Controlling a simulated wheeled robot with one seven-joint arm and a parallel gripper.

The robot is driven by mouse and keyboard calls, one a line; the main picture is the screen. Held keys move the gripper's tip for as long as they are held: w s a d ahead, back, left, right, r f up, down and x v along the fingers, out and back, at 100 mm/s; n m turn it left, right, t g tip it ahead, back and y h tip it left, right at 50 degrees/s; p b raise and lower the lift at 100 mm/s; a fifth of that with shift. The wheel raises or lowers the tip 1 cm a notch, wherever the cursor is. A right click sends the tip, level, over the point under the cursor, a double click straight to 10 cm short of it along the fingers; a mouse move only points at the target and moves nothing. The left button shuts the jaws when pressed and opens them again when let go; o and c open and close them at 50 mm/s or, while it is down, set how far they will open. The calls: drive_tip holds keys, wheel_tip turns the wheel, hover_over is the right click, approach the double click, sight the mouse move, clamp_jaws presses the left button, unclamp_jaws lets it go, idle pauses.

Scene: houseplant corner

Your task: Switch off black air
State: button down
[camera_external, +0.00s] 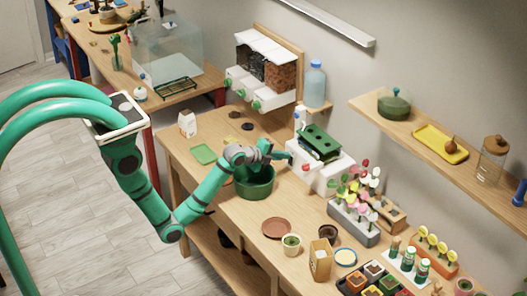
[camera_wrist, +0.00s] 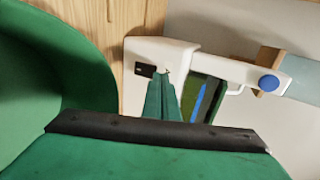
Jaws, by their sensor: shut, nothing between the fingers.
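A white appliance (camera_external: 307,172) with a green rack (camera_external: 320,141) on top stands on the table against the wall. In the wrist view its white body (camera_wrist: 150,50) carries a small black rectangular part (camera_wrist: 145,70), which may be a switch; its setting is too small to read. My gripper (camera_external: 288,157) is shut and empty, level with the appliance's left side. In the wrist view its green fingertips (camera_wrist: 166,74) lie just right of the black part, over the white body. I cannot tell whether they touch it.
A dark green pot (camera_external: 254,187) stands below my wrist. Pots of flowers (camera_external: 355,215) stand right of the appliance. A water bottle (camera_external: 315,84) and white dispensers (camera_external: 262,82) are behind. A wall shelf (camera_external: 470,175) juts out at right. The table's front left is fairly clear.

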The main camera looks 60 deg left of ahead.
drive_tip(key=w+r+v, duration=0.1)
drive_tip(key=r+v, duration=0.1)
drive_tip(key=v, duration=0.7)
drive_tip(key=shift+s, duration=0.1)
